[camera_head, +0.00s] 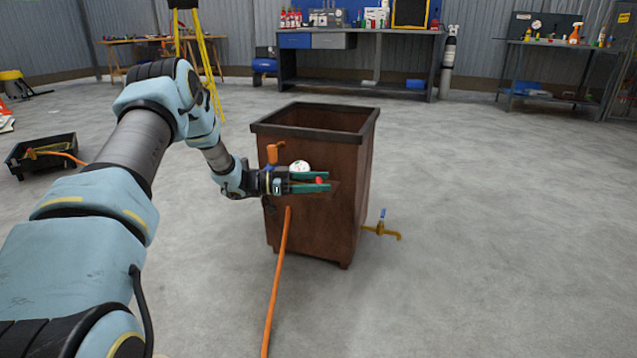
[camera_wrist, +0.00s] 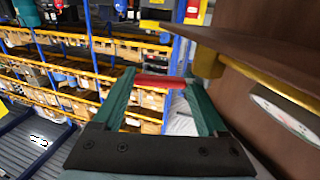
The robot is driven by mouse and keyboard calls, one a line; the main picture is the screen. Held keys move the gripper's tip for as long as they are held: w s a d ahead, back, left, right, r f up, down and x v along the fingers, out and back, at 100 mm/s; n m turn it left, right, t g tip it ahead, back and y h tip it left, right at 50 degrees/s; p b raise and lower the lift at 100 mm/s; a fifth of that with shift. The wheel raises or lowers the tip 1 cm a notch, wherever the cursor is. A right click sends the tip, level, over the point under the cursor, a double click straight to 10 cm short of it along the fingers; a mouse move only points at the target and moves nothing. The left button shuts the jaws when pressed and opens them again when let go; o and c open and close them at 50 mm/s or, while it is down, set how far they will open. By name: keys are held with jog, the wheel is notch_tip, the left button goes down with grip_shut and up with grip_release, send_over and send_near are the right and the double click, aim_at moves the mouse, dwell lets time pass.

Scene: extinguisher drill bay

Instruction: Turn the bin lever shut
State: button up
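The brown, rust-coloured bin (camera_head: 315,225) with a dark rim stands on the floor just beyond my gripper (camera_head: 322,182). My gripper is at the bin's near face, its two green fingers apart. A small red piece (camera_head: 319,181), apparently the lever, shows between the fingertips. In the wrist view the red bar (camera_wrist: 160,81) spans the gap between the fingertips of my gripper (camera_wrist: 161,88); whether the fingers press on it I cannot tell. A brass pipe (camera_wrist: 265,82) runs beside it under a brown ledge (camera_wrist: 235,45). Part of the lever's mounting is hidden.
A white round gauge (camera_head: 299,166) and an orange fitting (camera_head: 272,153) sit close to my gripper. An orange hose (camera_head: 276,285) runs down in front of the bin. A brass tap (camera_head: 382,231) with a blue handle sticks out at right.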

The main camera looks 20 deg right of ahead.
aim_at(319, 182)
jog(key=o, duration=0.3)
jog(key=shift+o, duration=0.2)
notch_tip(319, 182, up, 10)
jog(key=p, duration=0.4)
jog(key=shift+c, duration=0.3)
